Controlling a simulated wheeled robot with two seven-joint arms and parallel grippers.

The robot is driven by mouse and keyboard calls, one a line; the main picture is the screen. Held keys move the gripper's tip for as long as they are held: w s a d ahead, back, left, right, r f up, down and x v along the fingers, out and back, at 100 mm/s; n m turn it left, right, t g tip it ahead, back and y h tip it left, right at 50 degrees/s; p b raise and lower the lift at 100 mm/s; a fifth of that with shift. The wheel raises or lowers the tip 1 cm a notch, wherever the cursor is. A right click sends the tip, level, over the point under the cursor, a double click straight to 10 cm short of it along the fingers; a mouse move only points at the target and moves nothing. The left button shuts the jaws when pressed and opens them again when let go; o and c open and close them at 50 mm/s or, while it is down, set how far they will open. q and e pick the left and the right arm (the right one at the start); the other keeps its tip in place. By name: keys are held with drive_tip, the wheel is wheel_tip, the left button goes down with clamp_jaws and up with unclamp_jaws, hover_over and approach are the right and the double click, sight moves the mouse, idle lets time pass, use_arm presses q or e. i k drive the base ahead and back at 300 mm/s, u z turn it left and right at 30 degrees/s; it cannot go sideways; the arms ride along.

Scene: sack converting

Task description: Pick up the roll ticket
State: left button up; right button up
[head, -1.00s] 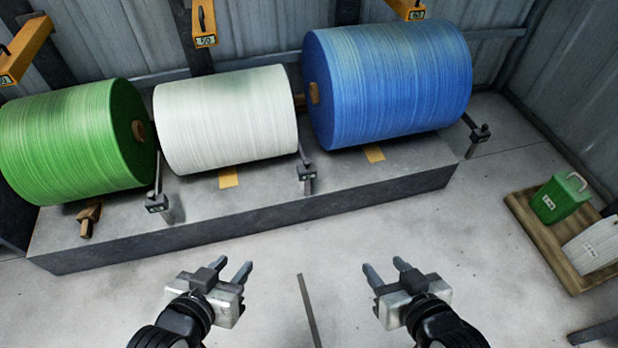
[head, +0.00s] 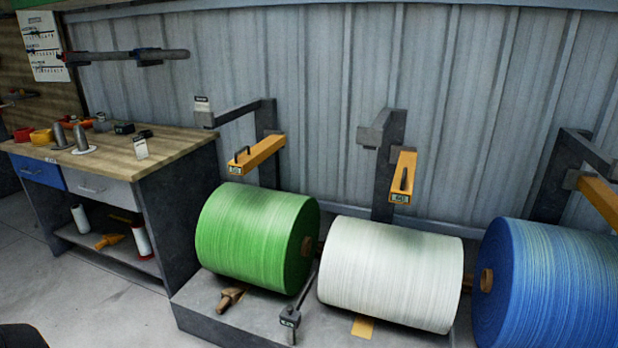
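I cannot tell which item is the roll ticket. A flat yellow-orange piece (head: 363,327) lies on the grey plinth below the white roll (head: 392,273). The green roll (head: 256,238) is to its left and the blue roll (head: 548,285) to its right, cut off by the frame edge. Neither of my grippers is in view.
A wooden-topped workbench (head: 110,160) with drawers stands at left, holding small tools, grey cones and yellow and red items. Open floor (head: 75,295) lies in front of the bench.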

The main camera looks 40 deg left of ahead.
sight(202, 103)
drive_tip(key=u, duration=1.85)
drive_tip(key=i, duration=0.5)
drive_tip(key=u, duration=0.1)
